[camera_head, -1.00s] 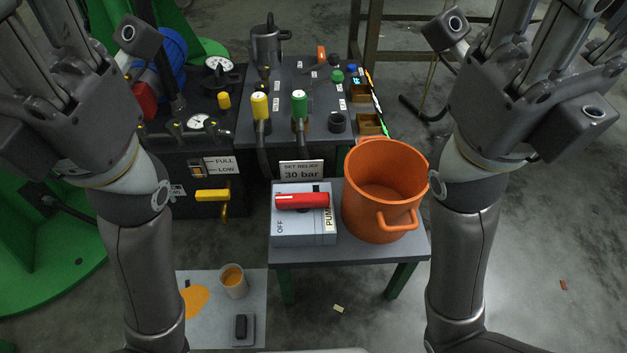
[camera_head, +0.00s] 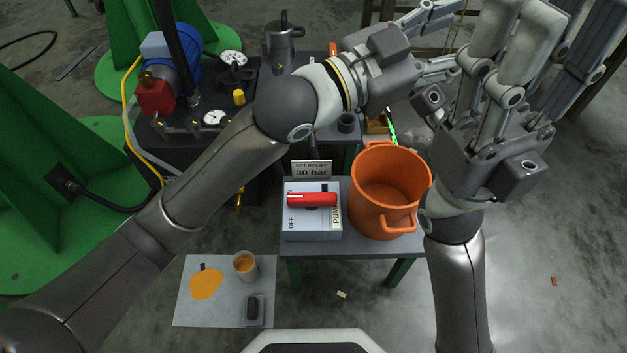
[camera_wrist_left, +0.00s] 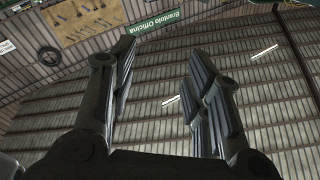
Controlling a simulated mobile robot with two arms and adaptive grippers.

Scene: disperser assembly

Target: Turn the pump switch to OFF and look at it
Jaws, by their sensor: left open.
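The pump switch is a red handle (camera_head: 312,199) on a pale grey box (camera_head: 305,228). The handle lies sideways across the upper part of the box. The word OFF is printed at the box's lower left, and a PUMP label (camera_head: 336,217) is at its right. My left gripper (camera_head: 452,42) is open and empty, above and to the right of the switch, pointing right, well apart from it. Its spread fingers also show in the left wrist view (camera_wrist_left: 162,70), against the wall and roof. My right gripper (camera_head: 540,50) points up at the right, fingers spread and empty.
An orange pot (camera_head: 390,190) stands right beside the switch box on a small table (camera_head: 330,246). A "SET RELIEF 30 bar" sign (camera_head: 311,169) is behind the box. My left arm crosses in front of the gauge unit. A mat (camera_head: 222,312) with a cup (camera_head: 246,266) lies on the floor.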

